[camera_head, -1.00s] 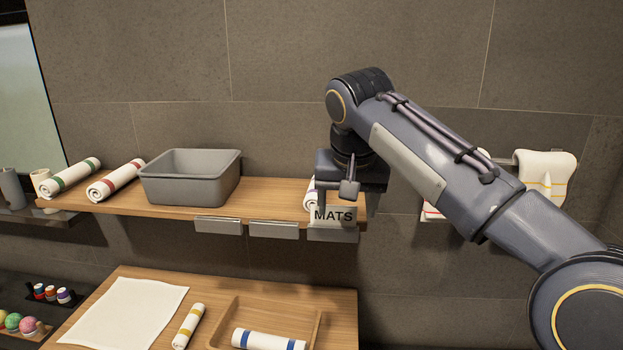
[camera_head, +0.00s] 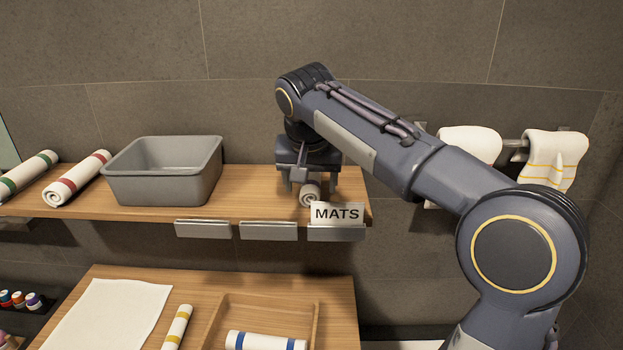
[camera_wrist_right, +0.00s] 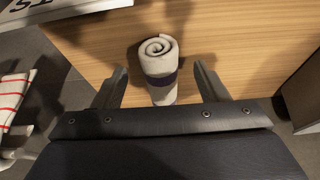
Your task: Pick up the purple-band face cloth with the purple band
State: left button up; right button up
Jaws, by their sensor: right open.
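The purple-band face cloth (camera_head: 309,194) is a white roll lying on the upper wooden shelf, just left of the MATS sign. My right gripper (camera_head: 308,182) is above and around it, pointing down, and hides its rear part. In the right wrist view the cloth (camera_wrist_right: 160,58) shows its spiral end and a dark purple band (camera_wrist_right: 161,79). It lies between the two open fingers of my right gripper (camera_wrist_right: 158,86), with a gap on each side. My left gripper is not in view.
The MATS sign (camera_head: 337,214) stands at the shelf's front edge, close to the cloth. A grey bin (camera_head: 164,185) and rolls with red (camera_head: 77,179) and green (camera_head: 28,176) bands are further left. The shelf (camera_head: 250,203) between bin and cloth is clear. Towels hang at right.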

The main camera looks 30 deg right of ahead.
jog(key=shift+d+f, duration=0.15)
jog(key=shift+f, duration=0.4)
jog(key=shift+w, duration=0.1)
jog(key=c, duration=1.1)
jog(key=shift+o, duration=0.2)
jog(key=shift+r, duration=0.1)
